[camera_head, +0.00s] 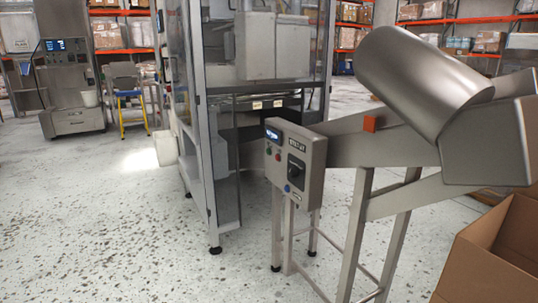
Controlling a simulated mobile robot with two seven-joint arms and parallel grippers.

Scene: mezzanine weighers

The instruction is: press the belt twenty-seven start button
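A grey control box (303,182) is mounted on the near end of the inclined steel conveyor, right of the picture's middle. Its front carries a small lit display (272,134) at the upper left and a dark label plate (297,144) whose text is too small to read surely. Below the display are two small buttons: a dark, perhaps green one (269,151) and a reddish one (278,155). A black dial (296,171) sits to their right, with a blue button (287,188) lower down. Which is the start button cannot be read. Neither gripper is in view.
The conveyor (400,145) rises to the right under a rounded steel cover (420,75). An open cardboard box (490,270) stands at the lower right. A tall glazed machine (215,110) stands behind the control box. The speckled floor (110,230) at the left front is clear.

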